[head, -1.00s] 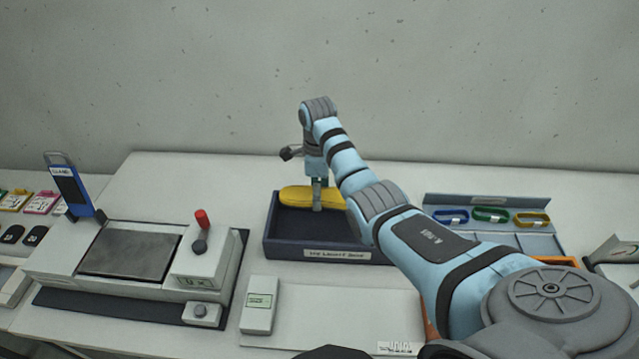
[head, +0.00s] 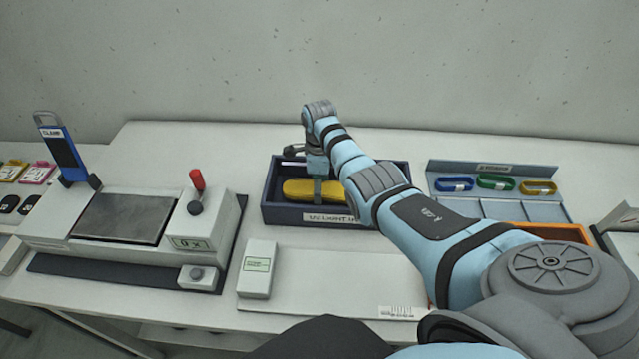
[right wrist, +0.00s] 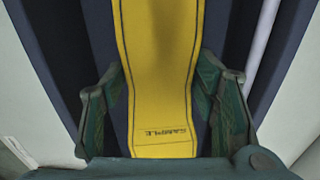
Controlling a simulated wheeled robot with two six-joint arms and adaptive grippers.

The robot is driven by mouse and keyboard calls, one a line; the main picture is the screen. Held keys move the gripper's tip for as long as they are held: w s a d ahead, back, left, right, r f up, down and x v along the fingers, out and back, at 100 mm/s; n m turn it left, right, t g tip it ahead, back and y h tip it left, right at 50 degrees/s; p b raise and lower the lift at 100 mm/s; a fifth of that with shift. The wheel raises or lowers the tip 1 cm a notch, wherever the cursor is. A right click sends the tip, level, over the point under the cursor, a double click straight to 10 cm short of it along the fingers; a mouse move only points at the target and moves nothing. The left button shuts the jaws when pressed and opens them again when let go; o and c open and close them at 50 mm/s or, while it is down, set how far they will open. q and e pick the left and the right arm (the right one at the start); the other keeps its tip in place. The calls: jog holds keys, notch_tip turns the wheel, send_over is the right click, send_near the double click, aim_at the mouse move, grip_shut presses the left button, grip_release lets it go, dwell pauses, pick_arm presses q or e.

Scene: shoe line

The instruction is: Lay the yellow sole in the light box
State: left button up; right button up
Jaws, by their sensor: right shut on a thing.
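The yellow sole (head: 312,191) is inside the dark blue light box (head: 285,216), lying lengthwise across it. My right gripper (head: 318,188) reaches down into the box and is shut on the sole. In the right wrist view the sole (right wrist: 157,75) runs between the two fingers of the right gripper (right wrist: 160,108), with printed lettering at its near end. Whether the sole touches the box floor cannot be told. My arm hides the right part of the box. The left gripper is not in view.
A press-like machine (head: 125,219) with a red-knobbed lever stands to the left. A small grey-white device (head: 258,268) sits in front of the box. A tray with coloured bands (head: 495,207) stands to the right. The bench in front is largely clear.

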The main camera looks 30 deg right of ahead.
jog(key=o, duration=1.9)
jog(key=shift+c, duration=0.2)
notch_tip(320, 180, up, 12)
